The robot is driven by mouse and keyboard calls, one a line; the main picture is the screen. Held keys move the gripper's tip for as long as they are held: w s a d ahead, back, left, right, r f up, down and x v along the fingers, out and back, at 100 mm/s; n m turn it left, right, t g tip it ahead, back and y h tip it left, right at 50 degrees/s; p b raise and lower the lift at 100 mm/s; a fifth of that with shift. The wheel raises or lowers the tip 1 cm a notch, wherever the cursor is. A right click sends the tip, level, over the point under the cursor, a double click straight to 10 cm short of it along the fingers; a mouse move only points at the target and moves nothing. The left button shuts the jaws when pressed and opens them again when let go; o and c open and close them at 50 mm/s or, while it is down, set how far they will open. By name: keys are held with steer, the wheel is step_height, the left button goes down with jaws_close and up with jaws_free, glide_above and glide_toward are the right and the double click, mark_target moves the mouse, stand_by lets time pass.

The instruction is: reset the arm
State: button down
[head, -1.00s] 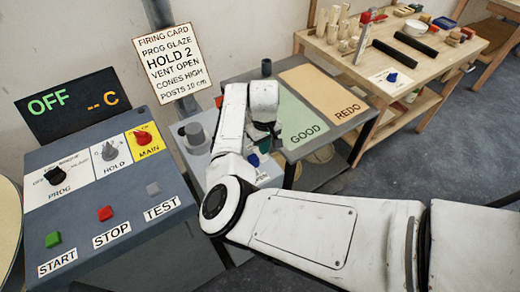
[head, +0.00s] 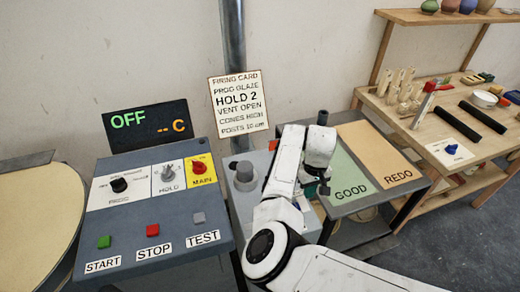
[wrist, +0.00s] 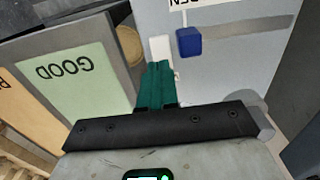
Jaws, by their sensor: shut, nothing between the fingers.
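My arm, white, reaches in from the lower right of the head view and bends up beside the grey control box. My gripper (head: 323,189) points down there, near the left edge of the green GOOD mat (head: 348,178); its fingertips are hard to see at this size. In the wrist view the green fingers of my gripper (wrist: 158,82) are shut together with nothing between them. A blue knob (wrist: 189,41) on a light grey panel (wrist: 235,60) lies just beyond them to the right, apart from the fingers. The GOOD mat (wrist: 75,80) shows at left in the wrist view.
The kiln panel (head: 160,225) with knobs and buttons stands left of my arm, under an OFF display (head: 148,127). A firing card (head: 238,104) hangs behind. A tan REDO mat (head: 374,150) and a wooden workbench (head: 425,135) are at right. Floor at lower right is clear.

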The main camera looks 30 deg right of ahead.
steer(key=s+d+r+m+h+b, duration=0.15)
steer(key=s+d+h, duration=0.25)
steer(key=s+d, duration=0.6)
steer(key=s+a+f+n+y+b, duration=0.1)
steer(key=s+a+f+n+y, duration=0.1)
steer(key=s+a, duration=0.6)
steer(key=s+a+f+n+t+y+b, duration=0.1)
steer(key=s+a, duration=0.7)
steer(key=a, duration=0.9)
step_height(320, 180, down, 3)
steer(key=shift+s+r+n+y, duration=0.2)
steer(key=shift+n+y, duration=0.2)
steer(key=shift+n, duration=0.05)
